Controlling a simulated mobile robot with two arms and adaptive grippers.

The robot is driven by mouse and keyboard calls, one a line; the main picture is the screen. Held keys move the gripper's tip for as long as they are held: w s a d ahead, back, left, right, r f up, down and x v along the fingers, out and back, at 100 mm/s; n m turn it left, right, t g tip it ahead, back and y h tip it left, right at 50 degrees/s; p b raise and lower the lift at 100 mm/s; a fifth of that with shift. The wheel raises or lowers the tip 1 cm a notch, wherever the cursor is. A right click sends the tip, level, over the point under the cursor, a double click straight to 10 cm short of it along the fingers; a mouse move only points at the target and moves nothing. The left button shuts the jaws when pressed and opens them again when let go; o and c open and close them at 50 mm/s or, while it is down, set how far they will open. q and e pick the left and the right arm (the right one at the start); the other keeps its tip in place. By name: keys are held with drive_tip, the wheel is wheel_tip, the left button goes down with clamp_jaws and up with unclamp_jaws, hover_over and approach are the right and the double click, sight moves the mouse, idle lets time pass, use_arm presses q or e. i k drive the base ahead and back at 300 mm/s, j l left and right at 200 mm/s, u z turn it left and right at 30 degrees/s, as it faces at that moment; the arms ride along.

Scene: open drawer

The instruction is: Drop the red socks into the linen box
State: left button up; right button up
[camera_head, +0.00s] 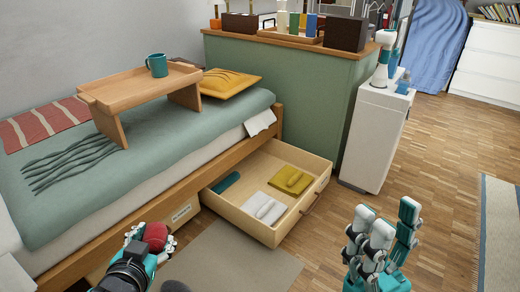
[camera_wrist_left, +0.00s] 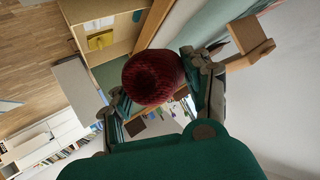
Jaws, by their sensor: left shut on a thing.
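The red socks (camera_head: 155,236), rolled into a ball, are held between the fingers of my left gripper (camera_head: 146,243), by the bed's front side. The red ball also fills the middle of the left wrist view (camera_wrist_left: 153,77), between the two fingers. The linen box appears to be the open wooden drawer (camera_head: 238,222) under the bed; its label is too small to read. It holds a teal, a white and a yellow textile. My left gripper is left of it, apart from it. My right gripper (camera_head: 385,238) is open and empty, right of the drawer.
The bed (camera_head: 60,200) carries a wooden tray table (camera_head: 135,85) with a teal mug (camera_head: 157,65), and a yellow cushion (camera_head: 228,83). A green cabinet (camera_head: 300,95) stands behind the drawer. A grey mat (camera_head: 230,262) lies before it.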

sight(255, 188)
drive_tip(key=i+l, duration=0.85)
drive_tip(key=i, duration=0.15)
drive_tip(key=i+l, duration=0.8)
drive_tip(key=i, duration=0.15)
